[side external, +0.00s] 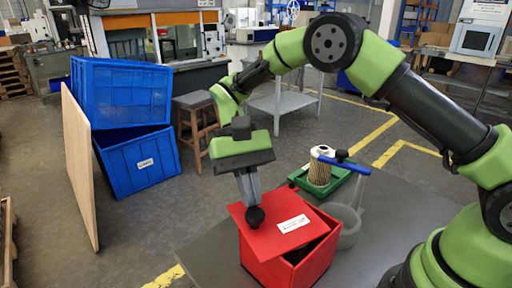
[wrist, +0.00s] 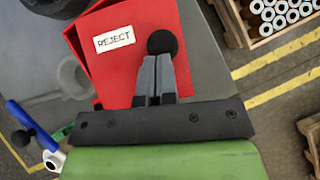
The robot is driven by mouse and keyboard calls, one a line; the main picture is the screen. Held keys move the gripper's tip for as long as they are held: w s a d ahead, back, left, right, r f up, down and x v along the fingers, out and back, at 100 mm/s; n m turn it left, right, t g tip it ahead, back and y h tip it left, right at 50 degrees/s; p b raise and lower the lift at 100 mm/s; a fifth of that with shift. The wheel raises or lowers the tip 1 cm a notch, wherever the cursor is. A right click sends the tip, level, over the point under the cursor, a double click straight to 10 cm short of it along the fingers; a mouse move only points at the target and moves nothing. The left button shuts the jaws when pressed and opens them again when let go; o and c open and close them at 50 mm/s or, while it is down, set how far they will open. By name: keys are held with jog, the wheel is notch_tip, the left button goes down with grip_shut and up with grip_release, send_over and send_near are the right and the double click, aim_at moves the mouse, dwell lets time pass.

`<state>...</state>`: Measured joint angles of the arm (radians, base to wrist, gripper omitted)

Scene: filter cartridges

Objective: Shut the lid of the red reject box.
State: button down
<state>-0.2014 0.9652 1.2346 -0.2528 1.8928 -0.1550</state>
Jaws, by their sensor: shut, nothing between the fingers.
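The red reject box (side external: 287,268) stands on the grey table in the side external view. Its red lid (side external: 262,238), with a white label (side external: 293,223), lies tilted over the top, and a dark gap shows along the right front side. In the wrist view the lid (wrist: 115,65) fills the middle, with its label reading REJECT (wrist: 114,39). My gripper (side external: 251,198) is shut and points down at the lid's far left part. A black ball-shaped knob (side external: 255,216) is at its fingertips (wrist: 156,62); I cannot tell whether they touch it. The fingers partly hide the lid.
A grey cup (side external: 348,228) stands close to the box's right. Behind are a green tray (side external: 340,178), a filter cartridge (side external: 319,171) and a blue handle (side external: 345,164). Blue crates (side external: 135,160) stand on the floor at left. The table's left front is clear.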

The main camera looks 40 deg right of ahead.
jog(key=shift+s+d+n+g+h, duration=0.1)
jog(key=shift+s+n+g+h, duration=0.2)
jog(key=shift+s+n+h, duration=0.75)
jog(key=shift+s+n, duration=0.2)
jog(key=shift+n, duration=0.15)
jog(key=v, duration=0.6)
jog(key=shift+w+d+r, duration=0.15)
jog(key=shift+w+r, duration=0.1)
jog(key=s+d+r+t, duration=0.3)
jog(key=r, duration=0.3)
jog(key=s+d+r+t, duration=0.3)
jog(key=r, duration=0.2)
jog(key=s+d+m+t+y, duration=0.1)
jog(key=s+d+m+t, duration=0.1)
jog(key=s+t, duration=0.7)
jog(key=shift+s+d+m, duration=0.2)
jog(key=shift+s+m, duration=0.1)
jog(key=shift+s, duration=0.75)
